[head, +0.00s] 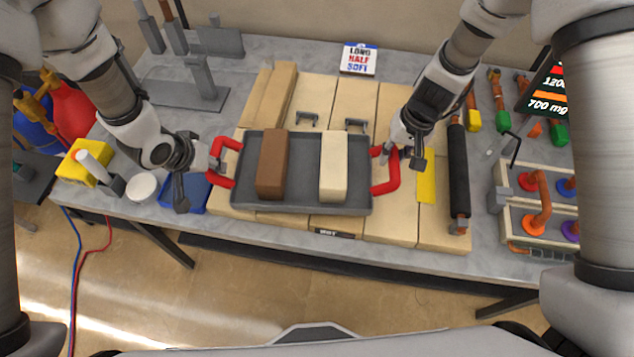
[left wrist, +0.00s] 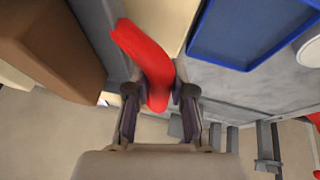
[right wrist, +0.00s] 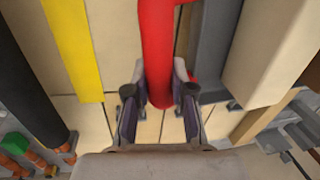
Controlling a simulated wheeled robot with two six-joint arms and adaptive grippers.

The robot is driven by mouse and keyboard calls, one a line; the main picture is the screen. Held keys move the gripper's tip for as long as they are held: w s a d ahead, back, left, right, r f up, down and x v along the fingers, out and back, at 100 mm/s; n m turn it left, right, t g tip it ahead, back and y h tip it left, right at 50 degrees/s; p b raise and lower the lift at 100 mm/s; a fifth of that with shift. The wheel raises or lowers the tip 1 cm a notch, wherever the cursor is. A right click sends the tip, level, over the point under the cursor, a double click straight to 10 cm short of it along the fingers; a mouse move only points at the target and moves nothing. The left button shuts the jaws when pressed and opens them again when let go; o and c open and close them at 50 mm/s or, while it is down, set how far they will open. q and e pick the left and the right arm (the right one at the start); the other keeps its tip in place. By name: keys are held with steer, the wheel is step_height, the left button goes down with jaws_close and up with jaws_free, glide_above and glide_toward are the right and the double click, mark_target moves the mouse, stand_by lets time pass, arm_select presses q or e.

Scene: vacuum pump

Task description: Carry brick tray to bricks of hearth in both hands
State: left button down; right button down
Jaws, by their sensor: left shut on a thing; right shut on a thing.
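The brick tray (head: 302,197) is dark grey with a red handle at each end. It is over the pale bricks of the hearth (head: 392,226); I cannot tell whether it touches them. A brown brick (head: 272,164) and a cream brick (head: 333,166) lie side by side in it. My left gripper (head: 215,166) is shut on the left red handle (left wrist: 148,62). My right gripper (head: 389,155) is shut on the right red handle (right wrist: 157,50). In both wrist views the fingers sit either side of a red bar.
A blue tray (head: 188,194) and a white round lid (head: 141,187) are left of the hearth. A black roller (head: 458,172) and a yellow strip (head: 427,178) lie to the right. Two small grey handles (head: 307,119) are beyond the tray.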

arm_select(q)
steer(key=shift+f+b, duration=0.6)
steer(key=shift+f, duration=0.1)
arm_select(e)
steer(key=shift+f, duration=0.7)
arm_select(q)
steer(key=shift+f+b, duration=0.6)
steer(key=shift+f, duration=0.05)
arm_select(e)
steer(key=shift+f, duration=0.65)
arm_select(q)
steer(key=c, duration=1.4)
jaws_free()
steer(key=shift+f, duration=0.25)
arm_select(e)
steer(key=c, duration=1.4)
jaws_free()
steer(key=shift+f, duration=0.25)
arm_select(q)
steer(key=o, duration=0.4)
steer(key=shift+r, duration=0.2)
arm_select(e)
steer(key=o, duration=0.4)
steer(key=shift+r, duration=0.2)
arm_select(q)
steer(key=shift+s+r, duration=0.1)
steer(key=shift+s, duration=0.15)
arm_select(e)
steer(key=shift+s+r, duration=0.1)
steer(key=shift+s, duration=0.15)
